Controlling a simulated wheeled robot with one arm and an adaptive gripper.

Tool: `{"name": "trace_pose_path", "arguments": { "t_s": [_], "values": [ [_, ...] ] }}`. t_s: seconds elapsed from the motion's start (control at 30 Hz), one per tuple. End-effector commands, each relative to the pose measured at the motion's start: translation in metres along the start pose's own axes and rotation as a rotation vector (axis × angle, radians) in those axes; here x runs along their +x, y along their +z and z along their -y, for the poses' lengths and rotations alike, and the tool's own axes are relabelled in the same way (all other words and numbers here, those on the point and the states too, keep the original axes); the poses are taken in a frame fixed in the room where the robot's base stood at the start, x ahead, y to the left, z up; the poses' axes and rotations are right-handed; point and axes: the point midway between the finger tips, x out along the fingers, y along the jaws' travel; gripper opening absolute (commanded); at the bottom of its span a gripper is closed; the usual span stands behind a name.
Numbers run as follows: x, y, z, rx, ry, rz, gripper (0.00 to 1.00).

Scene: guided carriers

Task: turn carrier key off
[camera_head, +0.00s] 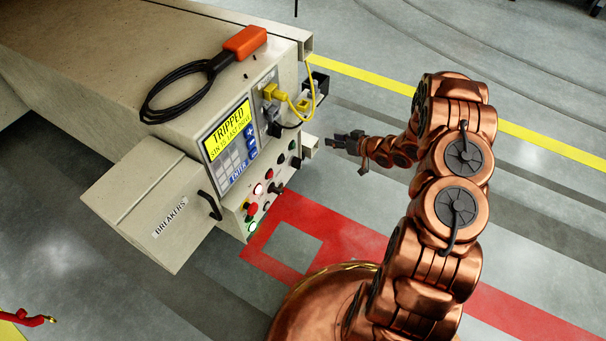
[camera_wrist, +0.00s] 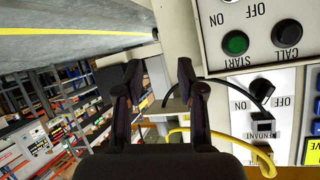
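The carrier's control panel (camera_head: 262,195) is on the end face of the beige carrier (camera_head: 120,60), with several buttons, lamps and dark knobs. In the wrist view the panel (camera_wrist: 215,55) is upside down at top right. ON and OFF labels there flank a switch cut off by the top edge, so the key and its position cannot be told. My gripper (camera_head: 337,143) is in the air just right of the panel, apart from it. In the wrist view my gripper (camera_wrist: 157,75) has its dark fingers apart, with nothing held between them.
A display (camera_head: 230,130) reads TRIPPED. An orange pendant (camera_head: 245,42) with black cable lies on top. The breakers box (camera_head: 150,200) juts out at left. The floor (camera_head: 360,90) right of the carrier is clear.

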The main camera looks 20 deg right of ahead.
Motion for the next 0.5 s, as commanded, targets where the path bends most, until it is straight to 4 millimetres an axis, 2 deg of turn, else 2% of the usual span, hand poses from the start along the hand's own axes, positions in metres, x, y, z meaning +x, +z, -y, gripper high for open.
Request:
{"name": "trace_pose_path", "arguments": {
  "t_s": [0.03,0.2,0.3,0.5],
  "values": [
    [0.011,0.028,0.004,0.03,-0.041,-0.034,0.39],
    [0.024,0.072,0.031,0.12,-0.183,-0.162,0.39],
    [0.027,0.09,0.045,0.168,-0.253,-0.23,0.39],
    [0.025,0.108,0.062,0.23,-0.339,-0.317,0.39]
  ]
}}
